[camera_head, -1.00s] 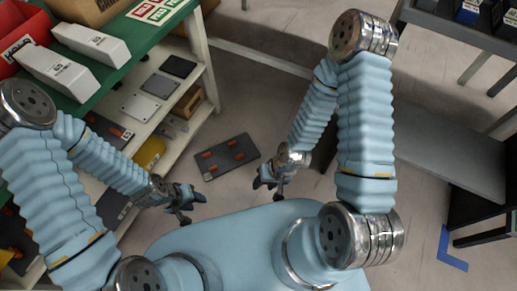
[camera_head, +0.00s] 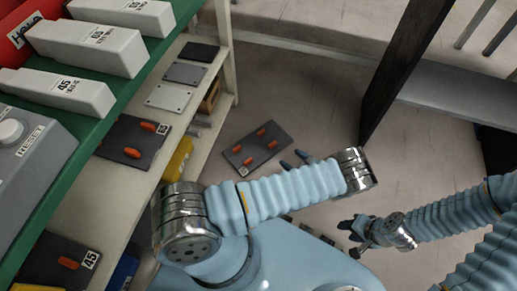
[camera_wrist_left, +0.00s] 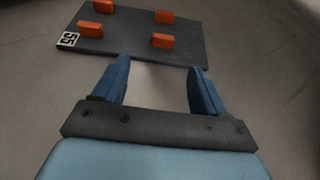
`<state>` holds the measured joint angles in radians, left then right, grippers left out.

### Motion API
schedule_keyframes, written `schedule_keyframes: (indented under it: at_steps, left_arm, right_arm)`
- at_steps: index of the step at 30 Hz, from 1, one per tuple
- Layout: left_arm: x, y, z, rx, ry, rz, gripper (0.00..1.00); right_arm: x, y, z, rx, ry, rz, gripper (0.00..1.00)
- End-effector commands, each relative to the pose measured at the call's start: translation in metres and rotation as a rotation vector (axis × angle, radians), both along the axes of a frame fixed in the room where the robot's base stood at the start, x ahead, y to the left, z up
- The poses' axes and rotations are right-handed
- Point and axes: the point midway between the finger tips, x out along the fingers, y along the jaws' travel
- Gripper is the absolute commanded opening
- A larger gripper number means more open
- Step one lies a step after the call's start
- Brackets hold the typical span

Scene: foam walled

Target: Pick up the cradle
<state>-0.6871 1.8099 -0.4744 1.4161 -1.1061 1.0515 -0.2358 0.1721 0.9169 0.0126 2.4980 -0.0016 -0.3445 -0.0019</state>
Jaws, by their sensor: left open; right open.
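The cradle (camera_head: 258,150), a dark flat plate with several orange pegs and a white label, lies on the floor beside the shelf unit. In the left wrist view the cradle (camera_wrist_left: 130,32) fills the top, its label reading 55. My left gripper (camera_head: 295,160) is at the cradle's right corner, partly hidden behind my arm. In the left wrist view, the left gripper (camera_wrist_left: 157,65) is open and empty, its fingertips at the plate's near edge; their height above the floor is unclear. My right gripper (camera_head: 356,236) is open and empty, right of and below the cradle in the picture.
A shelf unit with a green top (camera_head: 150,75) stands at the left. Its shelves hold similar pegged plates (camera_head: 131,140), plain plates and a yellow item (camera_head: 178,158). A dark upright panel (camera_head: 400,75) stands at the upper right.

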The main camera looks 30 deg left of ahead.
Motion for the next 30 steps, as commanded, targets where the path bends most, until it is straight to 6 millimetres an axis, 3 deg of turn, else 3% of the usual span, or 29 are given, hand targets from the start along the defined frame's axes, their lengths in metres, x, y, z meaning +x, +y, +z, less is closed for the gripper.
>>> schedule_keyframes:
  at_steps: [6, 14, 21, 30]
  left_arm:
    - [0.013, 0.038, -0.018, -0.003, 0.003, 0.006, 0.72]
    - [0.022, 0.054, -0.025, -0.006, 0.002, 0.008, 0.72]
    - [0.039, 0.084, -0.039, -0.007, 0.002, 0.01, 0.72]
    - [0.042, 0.09, -0.04, -0.007, 0.001, 0.008, 0.69]
  right_arm:
    - [0.001, 0.0, -0.005, 0.0, -0.002, -0.001, 0.45]
    - [0.001, 0.0, -0.008, 0.0, -0.003, -0.001, 0.45]
    - [0.001, 0.0, -0.015, -0.001, -0.004, -0.003, 0.45]
    - [0.001, 0.0, -0.015, -0.001, -0.004, -0.003, 0.45]
